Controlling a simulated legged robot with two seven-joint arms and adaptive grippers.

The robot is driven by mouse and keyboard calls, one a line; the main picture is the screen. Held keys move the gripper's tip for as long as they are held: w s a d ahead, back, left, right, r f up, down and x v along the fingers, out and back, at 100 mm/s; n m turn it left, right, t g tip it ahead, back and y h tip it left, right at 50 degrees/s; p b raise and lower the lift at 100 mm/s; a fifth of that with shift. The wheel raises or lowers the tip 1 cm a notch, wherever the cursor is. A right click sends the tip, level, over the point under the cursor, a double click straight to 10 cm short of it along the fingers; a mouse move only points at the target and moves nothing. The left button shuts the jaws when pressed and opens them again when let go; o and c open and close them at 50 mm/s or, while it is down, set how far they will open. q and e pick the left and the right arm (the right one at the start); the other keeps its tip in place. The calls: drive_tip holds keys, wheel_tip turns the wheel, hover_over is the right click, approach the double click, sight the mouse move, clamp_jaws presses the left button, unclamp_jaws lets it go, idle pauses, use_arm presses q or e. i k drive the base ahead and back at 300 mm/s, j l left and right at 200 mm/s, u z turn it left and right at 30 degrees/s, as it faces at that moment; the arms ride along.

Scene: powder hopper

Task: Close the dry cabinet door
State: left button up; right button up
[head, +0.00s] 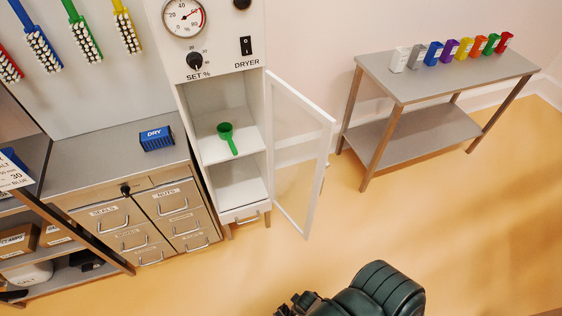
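The white dry cabinet (182,75) stands left of centre, with a dial gauge, a SET % knob and a DRYER switch on its upper front. Its door (328,140), a white frame around a clear pane, stands wide open, swung out to the right from the cabinet's right side. A small handle (323,182) shows at the door's free edge. A green scoop (226,131) is on a shelf inside the open cabinet.
A grey table (425,82) with a row of coloured cups stands at the right. A drawer unit (125,218) with a blue DRY box (156,139) on top adjoins the cabinet at left. Open orange floor (350,232) lies in front of the door.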

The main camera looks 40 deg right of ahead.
sight(272, 80)
drive_tip(key=k+l, duration=0.1)
drive_tip(key=l, duration=0.3)
drive_tip(key=k+l+u, duration=0.15)
drive_tip(key=l, duration=0.25)
drive_tip(key=k+l, duration=0.1)
drive_tip(key=l, duration=0.25)
drive_tip(key=k+l+u, duration=0.1)
drive_tip(key=l, duration=0.3)
drive_tip(key=k+l, duration=0.15)
drive_tip(key=l, duration=0.2)
drive_tip(key=k+l+u, duration=0.15)
drive_tip(key=l, duration=0.25)
drive_tip(key=k+l, duration=0.15)
drive_tip(key=l, duration=0.2)
drive_tip(key=u, duration=0.05)
